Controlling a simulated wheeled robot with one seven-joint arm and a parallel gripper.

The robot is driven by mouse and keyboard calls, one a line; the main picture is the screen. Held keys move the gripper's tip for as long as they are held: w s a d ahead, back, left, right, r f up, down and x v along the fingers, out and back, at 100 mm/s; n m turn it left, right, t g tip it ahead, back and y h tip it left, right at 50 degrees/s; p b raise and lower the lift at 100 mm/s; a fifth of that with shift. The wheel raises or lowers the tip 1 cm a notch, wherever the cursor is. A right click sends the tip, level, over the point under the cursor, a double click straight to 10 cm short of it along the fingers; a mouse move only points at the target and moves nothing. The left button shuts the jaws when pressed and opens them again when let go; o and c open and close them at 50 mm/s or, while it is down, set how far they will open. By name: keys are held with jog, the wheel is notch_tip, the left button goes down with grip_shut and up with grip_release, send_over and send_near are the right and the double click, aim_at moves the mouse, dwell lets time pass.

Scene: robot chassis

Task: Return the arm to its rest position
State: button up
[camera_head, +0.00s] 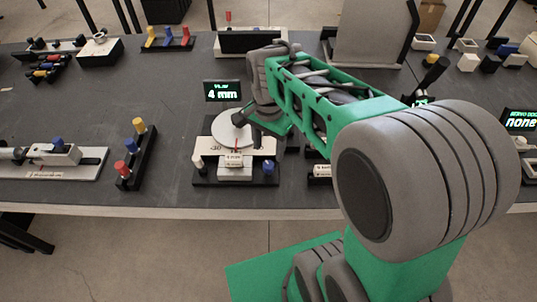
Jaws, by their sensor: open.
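My arm, green and grey, reaches from the lower right over the dark table (60,120) toward its middle. My gripper (246,128) is at the arm's far end, low over a device with a pale round disc (228,133) and a scale plate. The gripper is open, its fingers small and dark beside the disc. I cannot tell whether they touch it. The forearm hides part of the table behind it.
A small display (222,91) reading "4 mm" stands behind the disc. A rack with red, blue and yellow knobs (137,155) is to the left. A grey panel (368,35) stands behind the arm. Several blocks lie at the right. Bare table lies at centre left.

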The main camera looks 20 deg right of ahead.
dwell(0.4)
jog(key=n, duration=0.3)
jog(key=shift+w, duration=0.25)
jog(key=s+r+n+t, duration=0.3)
jog(key=s+n, duration=0.4)
jog(key=shift+s+r+n+p, duration=0.15)
jog(key=shift+s+n+p, duration=0.15)
jog(key=shift+n, duration=0.1)
